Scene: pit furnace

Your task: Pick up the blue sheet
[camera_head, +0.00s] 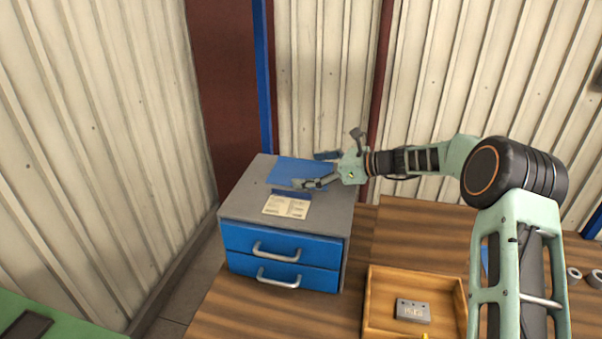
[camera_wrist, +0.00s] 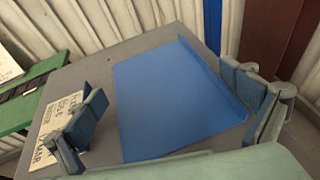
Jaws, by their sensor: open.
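The blue sheet (camera_head: 287,169) lies flat on the grey top of a drawer cabinet (camera_head: 240,203), toward its back. In the wrist view the blue sheet (camera_wrist: 165,95) fills the middle, with a raised lip along its right edge. My gripper (camera_head: 312,170) is at the sheet's right side in the head view, its lower finger covering part of the sheet. In the wrist view my gripper (camera_wrist: 168,95) is open and empty, with one finger at each side of the sheet. The exact gap between fingers and sheet cannot be told.
A printed paper (camera_head: 286,207) lies on the cabinet top in front of the sheet. The cabinet has two blue drawers with metal handles. A wooden tray (camera_head: 374,301) holding a grey labelled box (camera_head: 413,311) stands on the wooden table to the right. Corrugated walls stand close behind.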

